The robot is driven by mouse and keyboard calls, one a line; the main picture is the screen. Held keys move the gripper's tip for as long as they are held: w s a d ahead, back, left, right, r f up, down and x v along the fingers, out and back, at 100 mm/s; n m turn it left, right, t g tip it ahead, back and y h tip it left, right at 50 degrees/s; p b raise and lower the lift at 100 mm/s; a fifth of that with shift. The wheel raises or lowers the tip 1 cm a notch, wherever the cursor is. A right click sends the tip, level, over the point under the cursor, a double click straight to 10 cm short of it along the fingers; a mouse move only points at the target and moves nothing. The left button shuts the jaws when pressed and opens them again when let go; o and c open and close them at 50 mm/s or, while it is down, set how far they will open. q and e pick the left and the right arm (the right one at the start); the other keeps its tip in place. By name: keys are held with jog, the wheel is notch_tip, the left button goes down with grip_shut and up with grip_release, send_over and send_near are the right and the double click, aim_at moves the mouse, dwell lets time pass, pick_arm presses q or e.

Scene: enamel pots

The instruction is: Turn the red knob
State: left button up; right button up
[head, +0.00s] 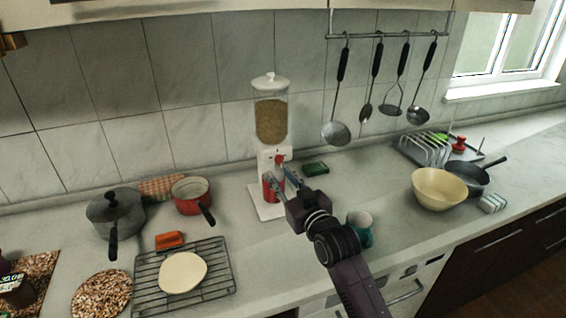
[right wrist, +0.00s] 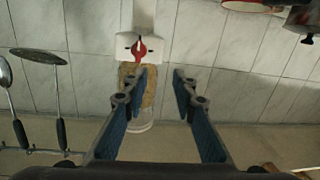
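The red knob (head: 281,159) is on the white front of a dispenser (head: 271,125) with a clear, grain-filled container. In the right wrist view, which appears upside down, the red knob (right wrist: 138,48) shows on the white housing, just beyond the fingertips and left of the gap's middle. My right gripper (head: 284,180) is in front of the dispenser, slightly below the knob. Its fingers (right wrist: 161,76) are spread with nothing between them, and no contact with the knob is visible. A red cup (head: 268,189) stands under the spout, partly hidden by the gripper. My left gripper is not visible.
A green item (head: 315,169) lies right of the dispenser. A teal mug (head: 360,222) stands beside my right arm. A red pan (head: 191,196), a grey pot (head: 115,212) and a wire rack (head: 150,282) are left. A cream bowl (head: 437,190) is right. Utensils hang above.

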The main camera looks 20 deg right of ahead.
aim_at(281, 157)
jog(key=shift+w+d+n+t+h, duration=0.35)
jog(key=shift+w+n, duration=1.15)
jog(key=shift+n, duration=4.15)
jog(key=shift+w+d+n+g+h, duration=0.15)
jog(key=shift+w+d+n, duration=0.95)
jog(key=shift+n, duration=4.6)
jog(key=shift+w+a+n+t+h, duration=0.2)
jog(key=shift+w+n, duration=1.75)
jog(key=shift+n, duration=3.7)
jog(key=shift+d, duration=0.2)
